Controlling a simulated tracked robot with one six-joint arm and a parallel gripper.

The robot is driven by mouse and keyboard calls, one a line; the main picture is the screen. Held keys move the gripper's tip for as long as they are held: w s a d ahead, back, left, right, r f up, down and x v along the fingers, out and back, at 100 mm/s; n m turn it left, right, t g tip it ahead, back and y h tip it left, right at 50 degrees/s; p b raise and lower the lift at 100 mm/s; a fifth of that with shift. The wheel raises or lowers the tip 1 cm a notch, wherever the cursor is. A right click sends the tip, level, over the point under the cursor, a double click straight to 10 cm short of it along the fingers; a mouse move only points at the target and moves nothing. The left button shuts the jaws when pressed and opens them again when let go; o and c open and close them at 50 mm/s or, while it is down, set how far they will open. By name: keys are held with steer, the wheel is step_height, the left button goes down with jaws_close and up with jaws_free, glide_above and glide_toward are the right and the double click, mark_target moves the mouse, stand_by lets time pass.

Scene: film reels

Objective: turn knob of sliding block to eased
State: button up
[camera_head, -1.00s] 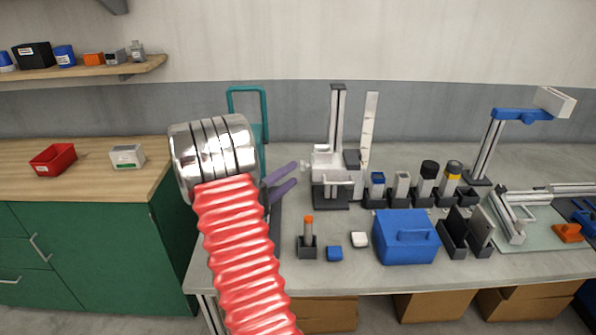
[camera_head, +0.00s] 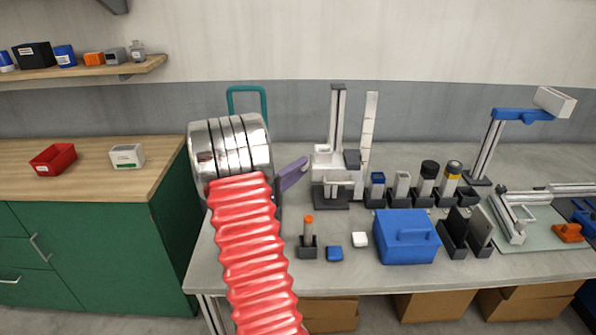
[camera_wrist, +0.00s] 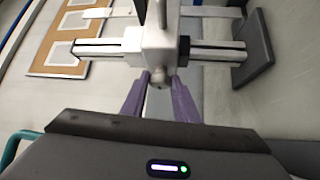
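The sliding block (camera_head: 322,158) is a white block on an upright rail with a dark base, on the grey bench in the head view. In the wrist view the block (camera_wrist: 160,40) is near the top centre, with its rail running across the picture. Its small grey knob (camera_wrist: 157,79) faces my gripper. My gripper (camera_wrist: 158,82) has purple fingers, apart, one on each side of the knob at their tips; I see no clear contact. In the head view one finger (camera_head: 293,174) shows, pointing right towards the block. The knob is not clear there, and any pointer or marking is unreadable.
A pale upright scale (camera_head: 369,130) stands right of the rail. Several holders with cylinders, a blue box (camera_head: 406,237), an orange-topped marker (camera_head: 308,236) and small blue and white blocks stand on the bench. A teal frame (camera_head: 247,101) rises behind my arm.

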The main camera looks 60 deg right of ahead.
steer(key=c, duration=0.4)
steer(key=shift+a+f, duration=0.1)
steer(key=shift+a, duration=0.1)
steer(key=shift+c, duration=0.3)
steer(key=shift+d, duration=0.15)
steer(key=shift+n, duration=0.3)
steer(key=shift+d+r+n+t+y, duration=0.1)
steer(key=shift+n+t+y, duration=0.1)
steer(key=shift+n+y, duration=0.6)
steer(key=shift+a+r+n+t+y, duration=0.1)
steer(key=shift+r+n+t+y, duration=0.1)
steer(key=shift+n+y, duration=0.55)
steer(key=shift+d+r+n+t+y, duration=0.1)
steer(key=shift+n+t+y, duration=0.1)
steer(key=shift+n+y, duration=0.55)
steer(key=shift+f+y, duration=0.1)
steer(key=shift+y, duration=0.3)
